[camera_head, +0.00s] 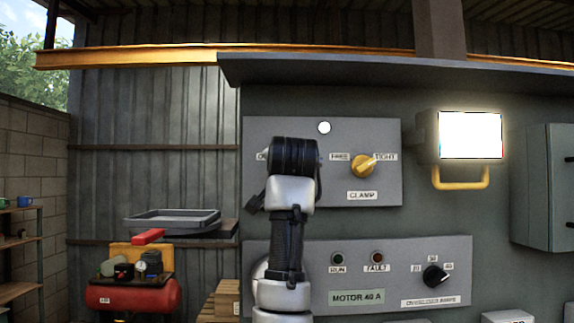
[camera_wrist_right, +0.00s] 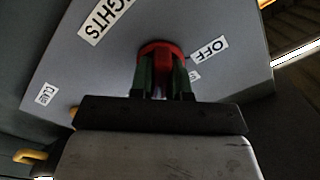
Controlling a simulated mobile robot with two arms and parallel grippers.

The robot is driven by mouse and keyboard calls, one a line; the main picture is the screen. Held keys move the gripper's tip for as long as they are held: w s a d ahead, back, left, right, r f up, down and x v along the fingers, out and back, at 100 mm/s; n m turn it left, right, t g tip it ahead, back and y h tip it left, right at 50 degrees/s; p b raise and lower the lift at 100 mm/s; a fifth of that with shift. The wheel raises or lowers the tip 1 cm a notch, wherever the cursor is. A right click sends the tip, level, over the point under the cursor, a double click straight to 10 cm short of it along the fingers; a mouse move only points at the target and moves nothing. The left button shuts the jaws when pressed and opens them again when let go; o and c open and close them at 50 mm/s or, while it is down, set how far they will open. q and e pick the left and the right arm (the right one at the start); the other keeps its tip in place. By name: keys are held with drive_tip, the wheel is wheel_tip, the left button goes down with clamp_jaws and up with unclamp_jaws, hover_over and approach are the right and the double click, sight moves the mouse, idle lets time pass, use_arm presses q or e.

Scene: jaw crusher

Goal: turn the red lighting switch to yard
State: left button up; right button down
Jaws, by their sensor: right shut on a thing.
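The red lighting switch (camera_wrist_right: 161,52) shows in the right wrist view, on a grey panel (camera_wrist_right: 225,25) with a LIGHTS label (camera_wrist_right: 108,18). An OFF label (camera_wrist_right: 209,50) is just to the right of it. My right gripper (camera_wrist_right: 164,82) is shut on the red switch, with its two dark green fingers on either side of the handle. The fingers and the gripper body hide part of the switch, so I cannot tell which position it points to. No YARD label can be read. In the head view my right wrist covers the switch. My left gripper is not in view.
A yellow clamp knob (camera_head: 362,166) is right of my wrist, between FREE and TIGHT. Below is a motor panel (camera_head: 458,255) with a black knob (camera_head: 435,275). A lit floodlight (camera_head: 470,136) hangs at the right. A red compressor (camera_head: 130,297) stands at the lower left.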

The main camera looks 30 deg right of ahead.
drive_tip(key=shift+m, duration=1.6)
drive_tip(key=c, duration=1.1)
unclamp_jaws()
drive_tip(key=shift+s, duration=0.1)
